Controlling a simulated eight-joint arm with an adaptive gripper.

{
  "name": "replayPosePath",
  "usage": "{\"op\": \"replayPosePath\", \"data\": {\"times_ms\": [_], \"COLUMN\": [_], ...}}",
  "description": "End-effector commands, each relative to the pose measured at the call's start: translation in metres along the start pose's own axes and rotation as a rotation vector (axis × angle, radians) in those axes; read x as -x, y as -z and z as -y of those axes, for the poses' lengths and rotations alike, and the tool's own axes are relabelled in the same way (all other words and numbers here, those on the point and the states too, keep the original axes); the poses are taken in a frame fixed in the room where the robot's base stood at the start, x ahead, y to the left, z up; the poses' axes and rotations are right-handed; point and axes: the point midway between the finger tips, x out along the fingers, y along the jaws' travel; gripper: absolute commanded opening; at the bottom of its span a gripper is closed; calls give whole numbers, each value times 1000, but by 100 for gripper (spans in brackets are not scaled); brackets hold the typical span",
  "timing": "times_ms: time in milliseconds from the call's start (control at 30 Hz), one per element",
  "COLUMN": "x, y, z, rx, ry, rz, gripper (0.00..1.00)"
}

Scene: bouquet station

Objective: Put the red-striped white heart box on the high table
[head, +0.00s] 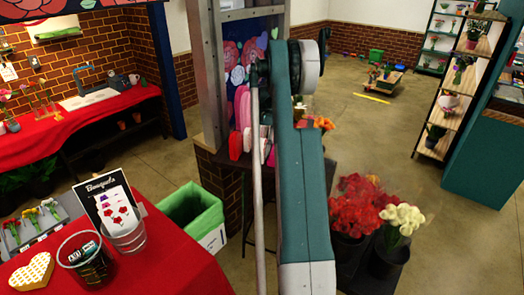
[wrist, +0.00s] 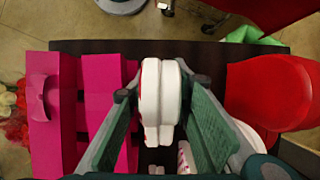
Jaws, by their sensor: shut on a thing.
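The red-striped white heart box (wrist: 161,92) is upright between the two green fingers of my gripper (wrist: 161,100) in the wrist view, and I hold it there. Its red marks show only along its edges. A dark table (wrist: 205,48) lies under it; whether the box touches the top cannot be told. In the head view my teal arm reaches toward the pillar and hides most of the gripper and the held box. The dark table (head: 329,178) shows partly behind my arm there.
Magenta boxes (wrist: 44,120) stand left of the gripper and a red box (wrist: 272,93) stands right. Another white piece with red marks (wrist: 185,158) is close below the right finger. In the head view, red flowers (head: 356,208) and a green-lined bin (head: 192,208) flank my arm.

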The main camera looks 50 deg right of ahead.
Motion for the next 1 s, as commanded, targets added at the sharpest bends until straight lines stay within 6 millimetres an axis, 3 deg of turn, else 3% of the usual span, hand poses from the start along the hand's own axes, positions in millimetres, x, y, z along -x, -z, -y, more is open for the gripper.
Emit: {"op": "replayPosePath", "data": {"times_ms": [333, 367, 400, 1000], "x": [-3, -3, -2, 7], "y": [1, 1, 1, 0], "z": [0, 0, 0, 0], "rx": [0, 0, 0, 0], "ry": [0, 0, 0, 0], "rz": [0, 0, 0, 0], "gripper": [8, 24, 29, 29]}}
